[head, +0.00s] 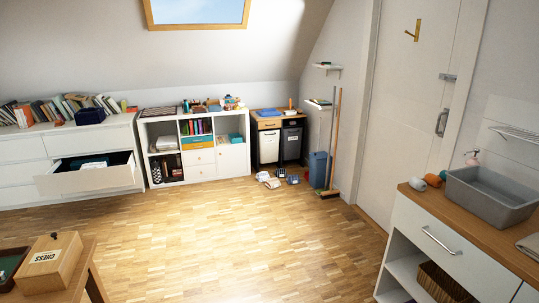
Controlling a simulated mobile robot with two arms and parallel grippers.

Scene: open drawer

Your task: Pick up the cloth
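Neither of my grippers is in view. I cannot tell for certain which item is the cloth. A folded teal item (94,162) that looks like fabric lies inside the open drawer (92,181) of the white dresser at the left; the drawer's front hides part of it. A grey-beige item (530,246) that looks like folded fabric lies on the wooden counter at the right edge, cut off by the frame. Several small white and bluish items (269,180) lie on the floor by the bins, too small to identify.
The wooden floor (220,235) in the middle is clear. A table with a chess box (50,262) stands at the lower left. A white shelf (195,150), a broom (332,140) and a blue bin (318,169) stand at the back. A counter with a grey basin (490,203) is at the right.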

